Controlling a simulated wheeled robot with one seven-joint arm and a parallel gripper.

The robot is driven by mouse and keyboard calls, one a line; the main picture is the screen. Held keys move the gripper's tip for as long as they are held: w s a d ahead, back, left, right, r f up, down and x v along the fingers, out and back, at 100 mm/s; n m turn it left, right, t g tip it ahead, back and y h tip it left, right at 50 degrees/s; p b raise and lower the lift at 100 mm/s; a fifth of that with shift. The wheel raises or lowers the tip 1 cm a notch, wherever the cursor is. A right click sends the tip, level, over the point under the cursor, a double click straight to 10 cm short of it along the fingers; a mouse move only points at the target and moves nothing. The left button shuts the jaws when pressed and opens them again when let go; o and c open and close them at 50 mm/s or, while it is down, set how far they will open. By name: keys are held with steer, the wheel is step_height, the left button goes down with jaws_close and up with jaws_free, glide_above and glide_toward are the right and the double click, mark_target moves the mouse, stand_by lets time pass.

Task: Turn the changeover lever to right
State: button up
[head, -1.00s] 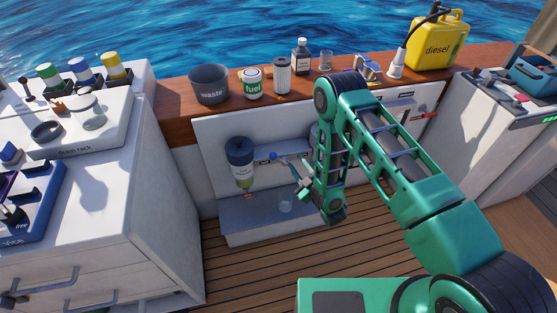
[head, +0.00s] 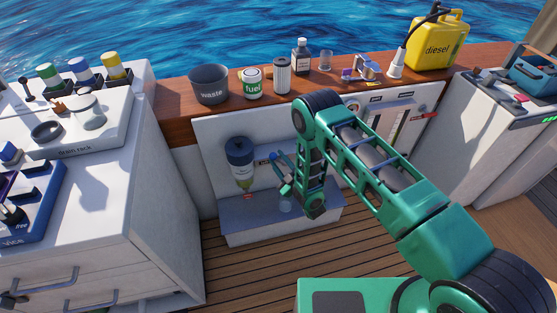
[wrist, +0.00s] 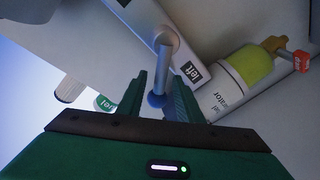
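The changeover lever (wrist: 163,62) is a grey rod with a blue ball knob (wrist: 157,99), seen in the wrist view beside a label reading "left" (wrist: 195,72). My gripper (wrist: 159,80) is open, with one green finger on each side of the lever by its knob. I cannot tell whether a finger touches it. In the head view my gripper (head: 279,168) is at the white panel, just right of the fuel separator (head: 240,165), and largely covers the lever. No "right" label is readable.
The separator, with a green-yellow bowl and red drain tag (wrist: 301,60), is close to my gripper. A waste pot (head: 209,85) and fuel jar (head: 252,84) stand on the wooden rail above.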

steer(key=shift+w+a, duration=0.25)
steer(key=shift+w, duration=0.25)
jaws_close()
